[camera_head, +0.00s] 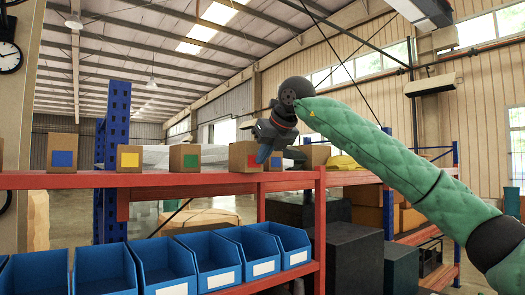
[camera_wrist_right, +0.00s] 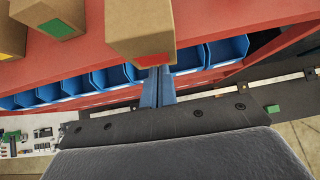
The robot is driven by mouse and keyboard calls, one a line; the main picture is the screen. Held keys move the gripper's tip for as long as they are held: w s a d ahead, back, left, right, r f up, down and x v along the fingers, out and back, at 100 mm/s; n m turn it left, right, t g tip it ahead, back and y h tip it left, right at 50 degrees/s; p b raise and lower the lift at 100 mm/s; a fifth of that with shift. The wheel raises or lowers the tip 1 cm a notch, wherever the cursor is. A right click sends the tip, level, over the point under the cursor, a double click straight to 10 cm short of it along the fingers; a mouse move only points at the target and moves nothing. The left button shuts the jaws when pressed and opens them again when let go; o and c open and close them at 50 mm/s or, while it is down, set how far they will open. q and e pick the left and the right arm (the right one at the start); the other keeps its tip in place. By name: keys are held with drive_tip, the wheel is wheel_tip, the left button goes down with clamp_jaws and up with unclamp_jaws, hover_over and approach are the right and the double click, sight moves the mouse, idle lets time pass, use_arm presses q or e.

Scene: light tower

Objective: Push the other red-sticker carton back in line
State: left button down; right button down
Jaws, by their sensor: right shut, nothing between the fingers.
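A brown carton with a red sticker (camera_head: 240,155) stands on the red shelf. Its red sticker is partly hidden by my right gripper. In the wrist view the red-sticker carton (camera_wrist_right: 140,28) fills the top middle, near the shelf's front edge. My right gripper (camera_head: 263,153) is shut and empty, pointing down at the front of this carton. In the wrist view its blue fingers (camera_wrist_right: 157,88) are together just below the red sticker; I cannot tell whether they touch the carton. A second red-sticker carton cannot be made out. My left gripper is not in view.
Cartons with blue (camera_head: 62,152), yellow (camera_head: 129,158) and green stickers (camera_head: 185,158) stand left along the shelf (camera_head: 160,181). A plain-looking carton (camera_head: 316,154) stands right of the gripper. Blue bins (camera_head: 210,258) line the level below. A blue upright (camera_head: 116,120) rises behind the row.

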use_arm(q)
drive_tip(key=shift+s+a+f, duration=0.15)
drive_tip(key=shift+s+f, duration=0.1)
use_arm(e)
drive_tip(key=shift+w+a, duration=0.1)
drive_tip(key=shift+w, duration=0.15)
drive_tip(key=w+a, duration=0.1)
drive_tip(key=w, duration=0.1)
drive_tip(key=w+a, duration=0.2)
drive_tip(key=w, duration=0.1)
drive_tip(key=w+a, duration=0.2)
drive_tip(key=shift+w+a, duration=0.25)
drive_tip(key=shift+w, duration=0.15)
drive_tip(key=shift+w+a, duration=0.1)
drive_tip(key=shift+w, duration=0.1)
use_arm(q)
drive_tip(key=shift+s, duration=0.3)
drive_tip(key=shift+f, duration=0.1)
